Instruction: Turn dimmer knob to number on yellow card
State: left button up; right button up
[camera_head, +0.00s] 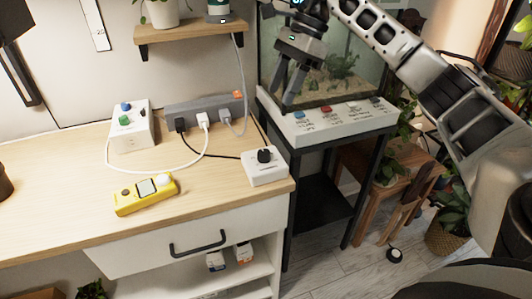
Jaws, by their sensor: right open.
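A black dimmer knob (264,156) sits on top of a white box (267,174) at the right front corner of the wooden desk. Its marks are too small to read. I see no yellow card; a yellow handheld device (146,193) with a small screen and a white dome lies on the desk to the left. My right gripper (282,95) is open and empty, pointing down, above and beyond the knob, in front of the fish tank. It is apart from the knob. My left gripper is out of view.
A grey power strip (205,112) with plugs and cables lies behind the knob box. A white box with blue and green buttons (130,127) stands at the back left. The tank stand (330,118) has several coloured buttons. A shelf (190,31) hangs above.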

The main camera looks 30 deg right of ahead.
jog(key=d, duration=0.2)
send_near(264, 152)
jog(key=shift+h, duration=0.3)
jog(key=x, duration=0.8)
jog(key=shift+a+f, duration=0.15)
jog(key=shift+a, duration=0.25)
jog(key=c, duration=1)
